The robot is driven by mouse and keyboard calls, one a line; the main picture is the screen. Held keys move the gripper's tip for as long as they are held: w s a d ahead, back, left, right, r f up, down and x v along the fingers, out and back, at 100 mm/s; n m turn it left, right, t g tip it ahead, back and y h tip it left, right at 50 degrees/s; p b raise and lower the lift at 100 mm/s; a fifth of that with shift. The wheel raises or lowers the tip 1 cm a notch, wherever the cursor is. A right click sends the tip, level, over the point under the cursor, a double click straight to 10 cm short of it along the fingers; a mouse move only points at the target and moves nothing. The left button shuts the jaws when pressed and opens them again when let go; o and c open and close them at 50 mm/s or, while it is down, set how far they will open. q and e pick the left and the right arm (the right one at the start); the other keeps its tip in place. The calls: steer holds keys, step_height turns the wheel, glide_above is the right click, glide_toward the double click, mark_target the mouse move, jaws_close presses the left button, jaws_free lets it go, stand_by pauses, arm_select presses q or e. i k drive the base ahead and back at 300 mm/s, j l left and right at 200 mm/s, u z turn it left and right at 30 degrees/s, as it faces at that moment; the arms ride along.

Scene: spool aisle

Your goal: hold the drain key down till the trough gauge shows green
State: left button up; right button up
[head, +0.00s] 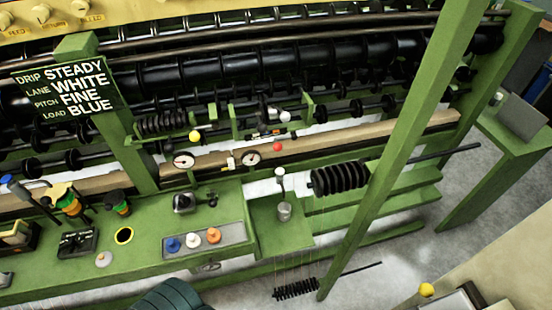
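Neither of my grippers shows in the head view. Two small round white dials, a left dial (183,161) and a right dial (251,158), sit along the wooden rail of the green machine; their needles are too small to read, and I cannot tell which is the trough gauge. No part is clearly marked as the drain key. A white-topped upright post (280,180) stands over a grey cylinder (284,211) on a green shelf.
A black sign (66,88) reads DRIP STEADY, LANE WHITE, PITCH FINE, LOAD BLUE. A slanted green post (405,140) crosses the right side. A black coil (340,178) juts out beside it. Grey floor (385,250) is open at lower right.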

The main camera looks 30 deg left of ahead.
mark_target(279, 171)
steer(key=u, duration=1.4)
